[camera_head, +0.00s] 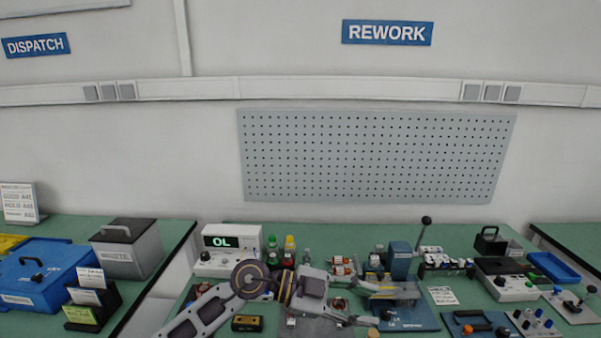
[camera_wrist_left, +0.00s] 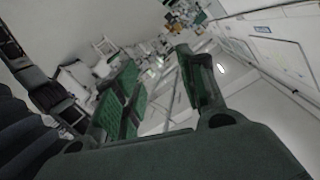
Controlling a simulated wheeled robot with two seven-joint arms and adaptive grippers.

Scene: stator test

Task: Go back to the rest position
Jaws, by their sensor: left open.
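My left arm comes in from the lower left of the head view and reaches right over the green bench. My left gripper (camera_head: 397,306) is open, its fingers spread above or in front of a blue base plate (camera_head: 412,318). I cannot tell its exact height over the bench. In the left wrist view the two dark green fingers of the left gripper (camera_wrist_left: 160,75) stand apart with nothing held between them. Beyond them is a blurred, tilted view of the room with white cabinets. My right gripper is in neither view.
A meter reading OL (camera_head: 232,250), bottles (camera_head: 289,250) and a blue press (camera_head: 400,262) with a black-knobbed lever stand behind my arm. A grey box (camera_head: 126,250) and blue case (camera_head: 40,278) are on the left bench. A blue tray (camera_head: 553,267) lies at right.

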